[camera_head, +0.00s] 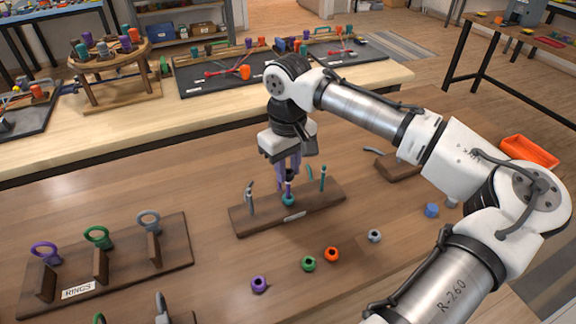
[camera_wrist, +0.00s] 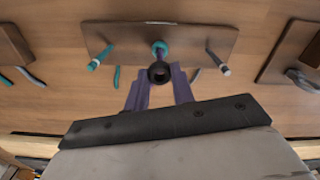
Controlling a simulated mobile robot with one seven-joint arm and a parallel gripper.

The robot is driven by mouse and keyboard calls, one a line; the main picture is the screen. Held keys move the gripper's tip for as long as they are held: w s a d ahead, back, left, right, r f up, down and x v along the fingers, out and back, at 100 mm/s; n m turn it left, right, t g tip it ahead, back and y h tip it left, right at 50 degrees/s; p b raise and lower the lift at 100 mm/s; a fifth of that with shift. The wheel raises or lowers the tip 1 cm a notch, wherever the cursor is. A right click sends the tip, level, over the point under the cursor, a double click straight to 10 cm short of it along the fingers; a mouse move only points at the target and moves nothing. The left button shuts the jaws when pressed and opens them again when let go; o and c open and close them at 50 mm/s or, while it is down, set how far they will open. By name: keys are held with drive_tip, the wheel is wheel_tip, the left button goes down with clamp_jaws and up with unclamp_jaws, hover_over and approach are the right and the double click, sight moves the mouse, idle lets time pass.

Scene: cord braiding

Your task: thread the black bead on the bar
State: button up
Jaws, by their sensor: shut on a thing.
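My gripper (camera_head: 288,174) points down above the middle of a wooden stand (camera_head: 240,222). Its purple fingers are shut on the black bead (camera_wrist: 160,73), which shows dark between the fingertips in the head view (camera_head: 289,177). The bead's hole faces the wrist camera. The stand's middle bar (camera_head: 289,189) is under the bead, with a teal bead (camera_head: 288,200) low on it; that teal bead also shows in the wrist view (camera_wrist: 159,47). I cannot tell whether the bar's tip is inside the black bead's hole.
Posts stand on either side, a grey one (camera_head: 250,197) and a teal one (camera_head: 323,178). Loose purple (camera_head: 259,285), green (camera_head: 309,264), orange (camera_head: 332,254) and grey (camera_head: 375,236) beads lie in front. A ring stand (camera_head: 120,274) is at left. An orange tray (camera_head: 530,151) is at right.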

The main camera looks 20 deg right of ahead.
drive_tip(key=shift+f+b, duration=0.45)
drive_tip(key=shift+f, duration=0.7)
idle(0.4)
idle(0.4)
drive_tip(key=o, duration=1.4)
drive_tip(key=shift+r, duration=0.1)
wheel_tip(320, 180, up, 6)
drive_tip(key=p, duration=0.6)
